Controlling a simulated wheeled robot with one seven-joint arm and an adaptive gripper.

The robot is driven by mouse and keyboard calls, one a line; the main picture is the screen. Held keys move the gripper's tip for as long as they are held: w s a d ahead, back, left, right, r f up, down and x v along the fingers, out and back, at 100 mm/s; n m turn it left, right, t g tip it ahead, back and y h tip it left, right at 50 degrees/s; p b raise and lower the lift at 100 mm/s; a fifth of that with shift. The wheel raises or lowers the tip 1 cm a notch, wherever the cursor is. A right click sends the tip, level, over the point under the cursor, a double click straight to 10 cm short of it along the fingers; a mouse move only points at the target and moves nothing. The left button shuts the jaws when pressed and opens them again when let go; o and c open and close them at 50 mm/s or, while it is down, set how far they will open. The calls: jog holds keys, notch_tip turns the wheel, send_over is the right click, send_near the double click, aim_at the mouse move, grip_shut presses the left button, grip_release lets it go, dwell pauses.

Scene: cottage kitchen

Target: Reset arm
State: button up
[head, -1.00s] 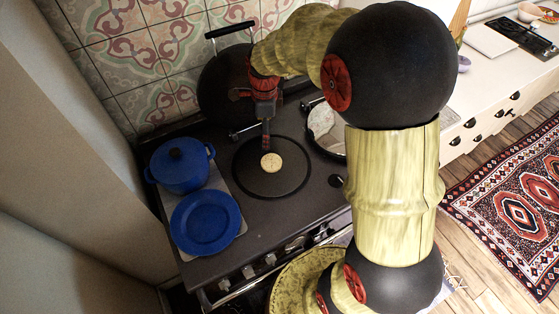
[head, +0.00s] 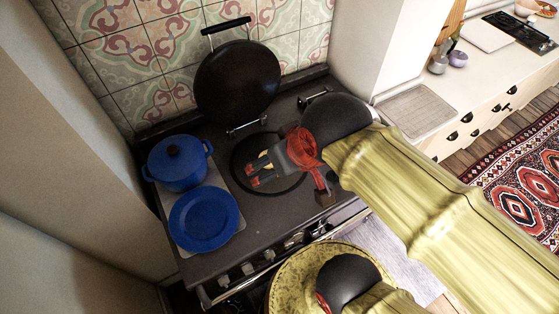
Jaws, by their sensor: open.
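My gripper (head: 257,171) is open, with its two fingers pointing left over the round black hotplate (head: 289,189) of the dark stove. I see no object held between the fingers. My gripper and wrist hide much of the hotplate. A small pale yellow disc (head: 267,154) on the hotplate is almost wholly hidden behind the fingers. My arm reaches in from the lower right, its large segment crossing the right half of the head view.
A blue lidded pot (head: 176,165) and a blue plate (head: 204,219) are on the left of the stove (head: 228,258). A raised round black lid (head: 237,82) stands behind the hotplate. A counter (head: 455,85) with a grey mat (head: 415,110) is at right.

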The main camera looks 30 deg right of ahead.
jog(key=shift+f, duration=0.1)
notch_tip(320, 180, down, 11)
jog(key=b, duration=1.1)
